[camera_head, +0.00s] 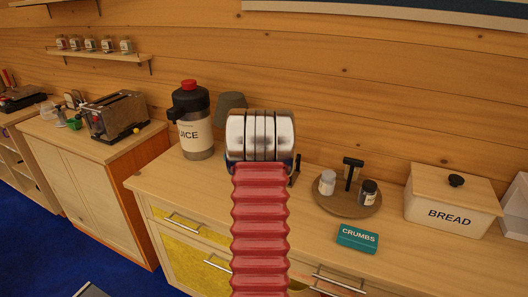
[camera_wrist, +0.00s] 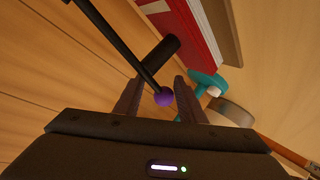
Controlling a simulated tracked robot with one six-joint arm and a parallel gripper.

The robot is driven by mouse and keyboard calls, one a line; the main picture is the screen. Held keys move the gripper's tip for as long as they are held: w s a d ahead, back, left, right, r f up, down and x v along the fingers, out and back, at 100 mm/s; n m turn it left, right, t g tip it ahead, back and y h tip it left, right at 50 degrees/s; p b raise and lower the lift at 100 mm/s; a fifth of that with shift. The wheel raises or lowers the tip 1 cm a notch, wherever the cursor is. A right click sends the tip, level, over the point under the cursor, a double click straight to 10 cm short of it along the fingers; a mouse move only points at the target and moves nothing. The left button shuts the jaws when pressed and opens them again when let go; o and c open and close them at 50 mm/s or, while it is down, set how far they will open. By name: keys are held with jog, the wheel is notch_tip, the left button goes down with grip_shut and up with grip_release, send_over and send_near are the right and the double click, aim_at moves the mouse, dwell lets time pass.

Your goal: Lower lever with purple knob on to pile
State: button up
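The purple knob (camera_wrist: 164,97) is at the end of a thin black lever (camera_wrist: 118,42) in the wrist view. The lever comes in slantwise from the upper left. My gripper (camera_wrist: 156,84) is open, with the knob between its two dark fingers, nearer the right finger. I cannot tell whether that finger touches the knob. A red block with pale stripes (camera_wrist: 196,30), like a stack of flat layers, lies beyond the fingers. I cannot tell whether it is the pile. The head view shows neither knob nor gripper; a red ribbed arm and shiny metal part block the middle.
In the wrist view, a dark cylinder (camera_wrist: 160,52) and a teal item (camera_wrist: 208,80) lie just beyond the fingers. In the head view, a juice jug (camera_head: 192,120), round tray (camera_head: 345,207), crumbs box (camera_head: 357,238) and bread bin (camera_head: 450,205) stand on the counter.

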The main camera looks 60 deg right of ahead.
jog(key=shift+s+r, duration=0.15)
jog(key=shift+r, duration=0.05)
jog(key=shift+s+a+r, duration=0.2)
jog(key=shift+a, duration=0.25)
jog(key=v, duration=1.2)
jog(key=shift+a, duration=0.3)
jog(key=shift+f, duration=0.1)
